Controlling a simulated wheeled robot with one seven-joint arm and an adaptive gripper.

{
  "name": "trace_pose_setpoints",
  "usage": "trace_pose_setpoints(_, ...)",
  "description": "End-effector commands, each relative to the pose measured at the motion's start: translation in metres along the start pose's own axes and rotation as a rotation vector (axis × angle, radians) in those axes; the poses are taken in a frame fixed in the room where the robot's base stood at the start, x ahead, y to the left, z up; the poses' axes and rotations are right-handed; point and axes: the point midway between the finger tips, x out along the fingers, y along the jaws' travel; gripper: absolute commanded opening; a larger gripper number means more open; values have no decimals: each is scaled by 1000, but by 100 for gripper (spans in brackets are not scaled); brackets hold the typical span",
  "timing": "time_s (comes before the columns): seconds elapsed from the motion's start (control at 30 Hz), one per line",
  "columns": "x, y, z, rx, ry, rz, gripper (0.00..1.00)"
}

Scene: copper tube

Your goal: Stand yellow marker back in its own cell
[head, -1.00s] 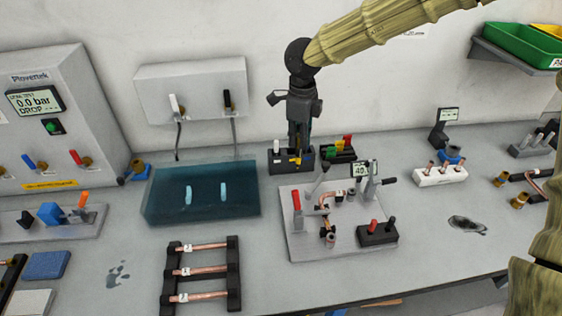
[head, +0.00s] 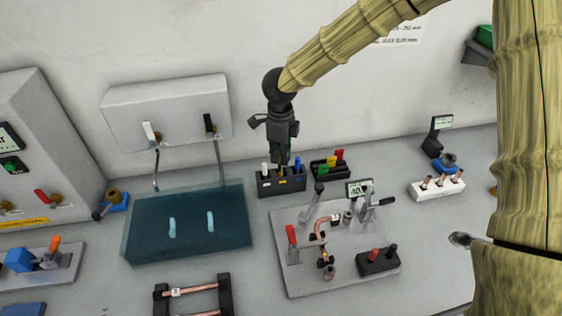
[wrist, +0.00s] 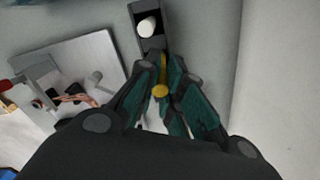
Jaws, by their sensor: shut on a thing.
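The yellow marker (wrist: 160,91) is between the fingers of my gripper (wrist: 158,103), which is shut on it. In the wrist view its round end faces the camera and its body runs toward the black holder. In the head view my gripper (head: 282,165) is directly over the black holder (head: 281,187), and a little yellow (head: 283,174) shows below the fingers. A white marker (head: 265,167) stands in the holder's left cell and a blue one (head: 298,164) at its right. I cannot tell how deep the yellow marker sits in the middle cell.
A second black rack (head: 331,169) with green, yellow and red pieces stands just right of the holder. A water tank (head: 188,225) is at left. A grey fixture plate (head: 300,270) with clamps lies in front. The wall is close behind.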

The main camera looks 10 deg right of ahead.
Motion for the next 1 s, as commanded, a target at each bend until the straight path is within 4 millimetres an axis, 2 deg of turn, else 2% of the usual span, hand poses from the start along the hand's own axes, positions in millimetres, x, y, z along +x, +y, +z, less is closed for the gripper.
trace_pose_setpoints(0.3, 32, 0, -2, 2, 2, 0, 0)
trace_pose_setpoints(0.73, 38, 0, -3, 3, 1, 1, 0)
trace_pose_setpoints(0.77, 38, 0, -2, 3, 1, 0, 13)
trace_pose_setpoints(0.87, 38, 0, -2, 3, 1, 0, 31)
trace_pose_setpoints(1.0, 38, 0, -2, 3, 1, 0, 31)
